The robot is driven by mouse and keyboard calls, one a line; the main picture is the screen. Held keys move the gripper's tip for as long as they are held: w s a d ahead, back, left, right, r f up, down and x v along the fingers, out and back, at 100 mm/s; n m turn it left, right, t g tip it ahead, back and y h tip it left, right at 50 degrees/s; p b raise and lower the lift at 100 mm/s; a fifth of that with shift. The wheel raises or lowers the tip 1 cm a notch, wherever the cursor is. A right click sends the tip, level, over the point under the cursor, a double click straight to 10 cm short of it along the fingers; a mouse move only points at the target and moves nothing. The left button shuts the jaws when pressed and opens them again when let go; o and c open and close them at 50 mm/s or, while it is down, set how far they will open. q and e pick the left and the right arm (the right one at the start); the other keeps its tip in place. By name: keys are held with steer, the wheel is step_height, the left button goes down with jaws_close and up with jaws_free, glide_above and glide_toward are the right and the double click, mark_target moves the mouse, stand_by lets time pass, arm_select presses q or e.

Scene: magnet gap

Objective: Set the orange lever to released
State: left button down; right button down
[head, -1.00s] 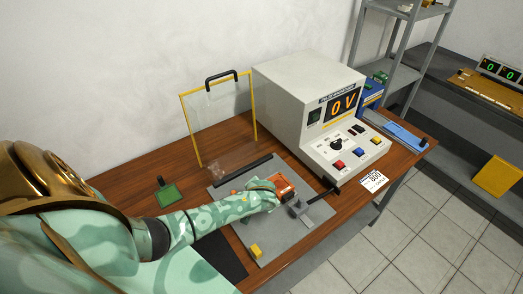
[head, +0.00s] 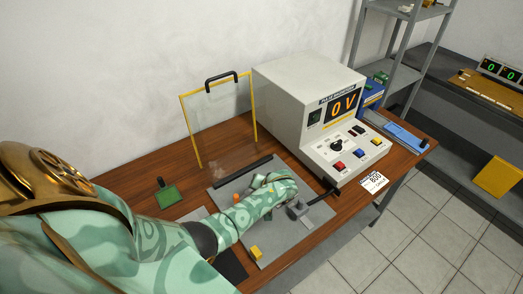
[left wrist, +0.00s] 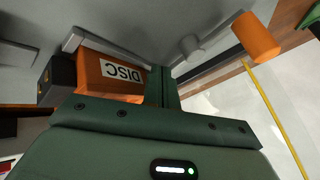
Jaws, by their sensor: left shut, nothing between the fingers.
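An orange lever's knob (head: 236,198) shows on the grey base plate (head: 262,247), just left of my left forearm. In the left wrist view an orange cylindrical handle (left wrist: 257,36), apparently the same lever, is at the upper right, apart from my fingers. My left gripper (left wrist: 162,75) is shut and empty, beside an orange block labelled DISC (left wrist: 112,78). I cannot tell whether the fingers touch the block. In the head view my arm hides the block and the fingertips are not clear. My right gripper is not in view.
A clear yellow-edged guard (head: 219,120) stands upright at the back left. A yellow block (head: 256,252) is at the plate's front.

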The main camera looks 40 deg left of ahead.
arm_select(q)
steer(key=shift+s+f, duration=0.1)
steer(key=p+v, duration=1.5)
steer(key=v, duration=0.1)
